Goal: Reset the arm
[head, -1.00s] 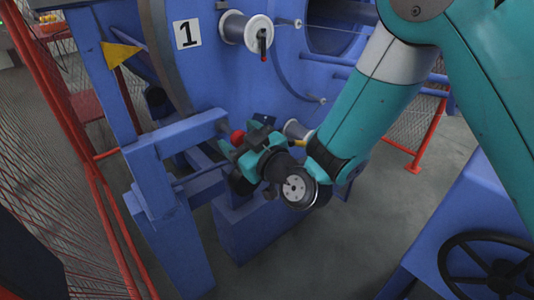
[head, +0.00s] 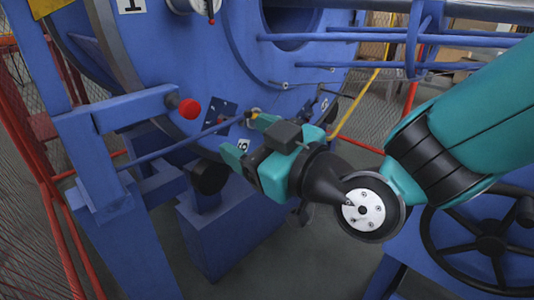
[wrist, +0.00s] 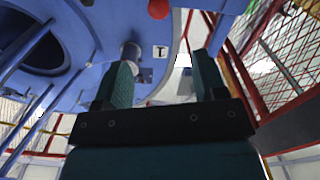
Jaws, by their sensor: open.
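My gripper (head: 243,138) is teal and black and sits in the middle of the head view, in front of the blue strander drum (head: 185,60). Its two fingers are apart and nothing shows between them. In the wrist view the open fingers (wrist: 160,82) point toward the machine, with clear space between them. A red ball knob (head: 190,109) on the blue frame is left of and a little above the gripper, apart from it. The knob also shows at the top of the wrist view (wrist: 158,9).
A blue frame with a horizontal bar (head: 135,110) stands left of my gripper. A black handwheel (head: 490,240) is at the lower right. Blue rods (head: 400,35) cross the upper right. Red mesh fencing (head: 30,200) runs along the left. Grey floor shows below the gripper.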

